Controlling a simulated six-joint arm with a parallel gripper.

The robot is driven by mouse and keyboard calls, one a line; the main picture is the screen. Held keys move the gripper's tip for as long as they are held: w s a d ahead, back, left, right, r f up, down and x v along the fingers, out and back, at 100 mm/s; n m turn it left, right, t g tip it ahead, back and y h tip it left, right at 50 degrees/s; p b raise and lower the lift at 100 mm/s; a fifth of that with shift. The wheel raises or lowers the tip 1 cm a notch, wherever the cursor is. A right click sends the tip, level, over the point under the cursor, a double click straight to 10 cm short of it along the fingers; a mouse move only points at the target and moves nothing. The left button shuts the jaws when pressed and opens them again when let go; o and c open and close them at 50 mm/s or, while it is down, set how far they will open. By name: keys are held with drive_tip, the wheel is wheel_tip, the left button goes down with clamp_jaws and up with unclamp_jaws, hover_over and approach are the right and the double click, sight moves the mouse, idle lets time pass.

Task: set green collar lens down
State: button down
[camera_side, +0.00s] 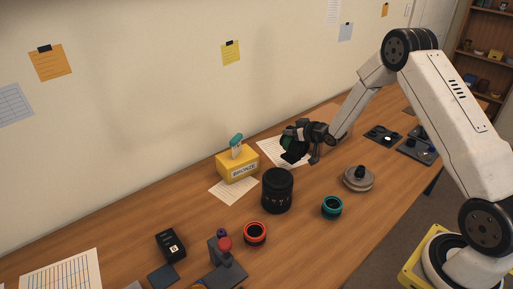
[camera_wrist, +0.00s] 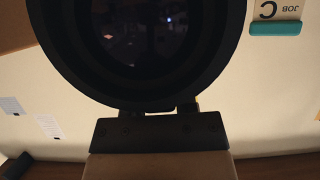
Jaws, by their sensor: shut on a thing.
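My gripper (camera_side: 299,148) is shut on a dark lens with a green collar (camera_side: 288,143), held above the table near the back wall. The lens looks turned on its side, its axis roughly level. In the wrist view, the lens (camera_wrist: 145,35) fills the upper middle, its dark glass facing the camera and its top cut off by the frame. The green collar cannot be made out there. The gripper (camera_wrist: 160,112) shows just below the lens rim, its fingertips mostly hidden by the lens.
A yellow box (camera_side: 237,168) with a teal-clipped card stands left of the lens. A black lens (camera_side: 277,191) stands upright in front. A teal ring (camera_side: 331,207), red ring (camera_side: 255,233), grey disc (camera_side: 358,181) and red-knobbed stand (camera_side: 226,262) are nearby. Dark trays (camera_side: 416,150) lie right.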

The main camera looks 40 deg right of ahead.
sight(292, 139)
drive_tip(key=shift+w+f, duration=0.15)
drive_tip(key=shift+w, duration=0.05)
drive_tip(key=shift+w+d+f, duration=0.1)
drive_tip(key=shift+w+f, duration=0.05)
drive_tip(key=shift+f, duration=1.6)
drive_tip(key=shift+f, duration=0.15)
drive_tip(key=shift+c, duration=2)
unclamp_jaws()
drive_tip(key=shift+s+r, duration=0.4)
drive_tip(key=shift+s, duration=0.2)
drive_tip(key=v, duration=1)
drive_tip(key=shift+s, duration=0.3)
